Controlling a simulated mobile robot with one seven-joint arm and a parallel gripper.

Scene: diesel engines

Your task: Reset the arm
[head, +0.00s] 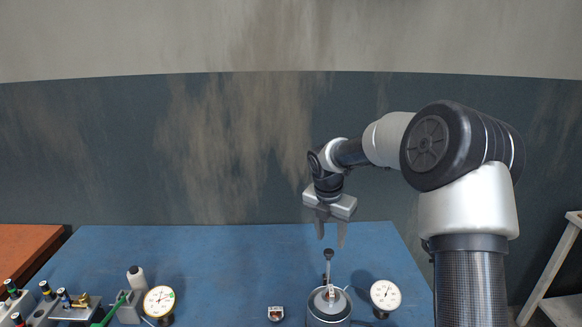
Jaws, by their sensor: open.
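My gripper (331,236) hangs from my bent arm on the right side of the head view. Its two fingers point down and stand apart, with nothing seen between them. It is above the blue table (200,250), over a dark knob on a thin upright rod (328,255). The rod rises from a round metal device (329,303) at the table's front. The fingertips look close to the knob in the picture, but I cannot tell the true distance.
A white dial gauge (385,295) stands right of the device, another (159,301) to the left. A small metal part (275,313) lies between. The table's back is clear.

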